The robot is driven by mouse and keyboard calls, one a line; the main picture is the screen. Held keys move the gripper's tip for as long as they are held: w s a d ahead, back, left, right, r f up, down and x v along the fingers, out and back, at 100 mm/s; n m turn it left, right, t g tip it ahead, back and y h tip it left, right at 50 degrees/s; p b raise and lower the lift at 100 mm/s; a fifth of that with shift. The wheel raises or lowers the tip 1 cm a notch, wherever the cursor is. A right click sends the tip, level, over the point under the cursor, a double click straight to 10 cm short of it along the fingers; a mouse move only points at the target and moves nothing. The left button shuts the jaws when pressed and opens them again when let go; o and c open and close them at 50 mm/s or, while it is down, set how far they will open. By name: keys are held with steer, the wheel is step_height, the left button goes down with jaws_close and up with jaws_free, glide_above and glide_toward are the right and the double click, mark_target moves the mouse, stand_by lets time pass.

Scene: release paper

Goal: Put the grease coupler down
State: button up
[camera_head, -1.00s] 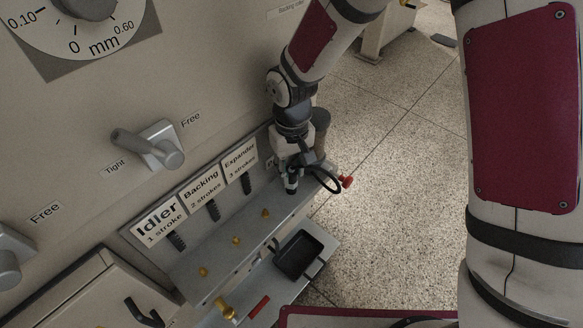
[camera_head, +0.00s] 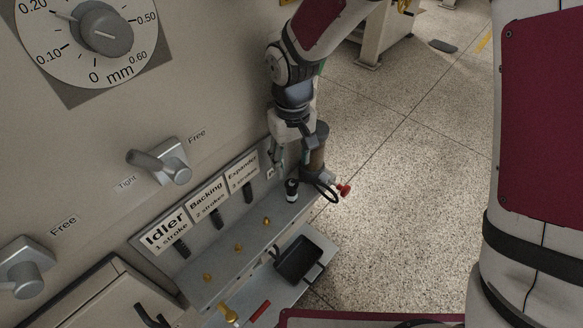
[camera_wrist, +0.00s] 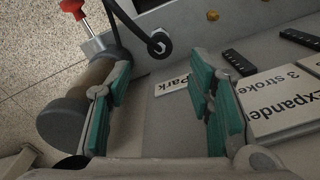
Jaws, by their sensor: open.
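The grease coupler (camera_head: 291,190) is a small dark cylinder with a light band. It stands upright on the grey shelf (camera_head: 222,262), near its far end, with a black hose (camera_head: 325,192) curving off to the right. In the wrist view the coupler (camera_wrist: 159,43) shows beyond the fingertips, with its hose running up and left. My gripper (camera_head: 290,160) is above the coupler and apart from it. In the wrist view its green-padded fingers (camera_wrist: 160,95) are spread with nothing between them. A "Park" label (camera_wrist: 178,84) lies on the panel beyond them.
A grease pump cylinder (camera_head: 317,150) with a red knob (camera_head: 344,190) stands close right of my gripper. Idler, Backing and Expander signs (camera_head: 205,197) line the panel on the left. Several yellow fittings (camera_head: 238,248) sit along the shelf. A black tray (camera_head: 298,258) is below.

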step_height(320, 180, up, 6)
steer(key=shift+f+p, duration=0.25)
steer(key=shift+p, duration=0.4)
steer(key=s+d+r+m+h, duration=0.1)
steer(key=s+d+r+m, duration=0.2)
steer(key=s+d+r, duration=1.1)
steer(key=s+d+r+m, duration=0.1)
steer(key=s+d, duration=0.3)
steer(key=s, duration=0.3)
steer(key=s+d+r+m+y, duration=0.1)
steer(key=s+d, duration=0.3)
steer(key=s, duration=0.4)
steer(key=shift+m+t, duration=0.3)
steer(key=shift+m, duration=0.3)
